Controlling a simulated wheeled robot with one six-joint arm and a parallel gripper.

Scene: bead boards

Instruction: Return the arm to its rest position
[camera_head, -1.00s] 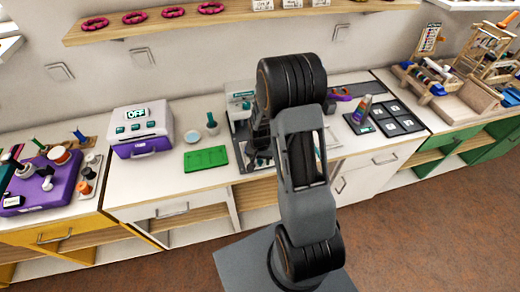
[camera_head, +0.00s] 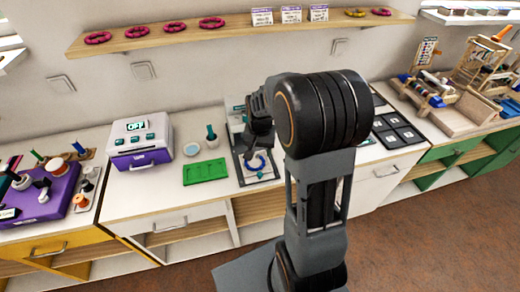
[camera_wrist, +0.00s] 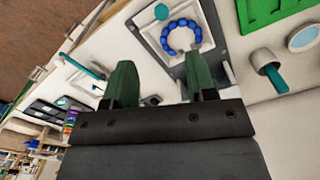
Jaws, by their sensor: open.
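My arm rises from the base in the head view and bends over at the top toward the counter. My gripper (camera_wrist: 162,88) shows in the wrist view with its two green fingers wide apart and nothing between them. In the head view the gripper end is mostly hidden behind my own arm. A ring of blue beads (camera_wrist: 182,37) lies on a white plate on a grey tray (camera_wrist: 212,30), beyond the fingertips and apart from them. The bead ring also shows in the head view (camera_head: 256,163), below the arm's wrist.
A green board (camera_head: 205,171), a small cup with a teal stick (camera_head: 212,141) and a purple-white box reading OFF (camera_head: 140,143) stand left of the tray. A dark panel with white squares (camera_head: 397,130) lies to the right. A shelf (camera_head: 160,41) with rings runs above.

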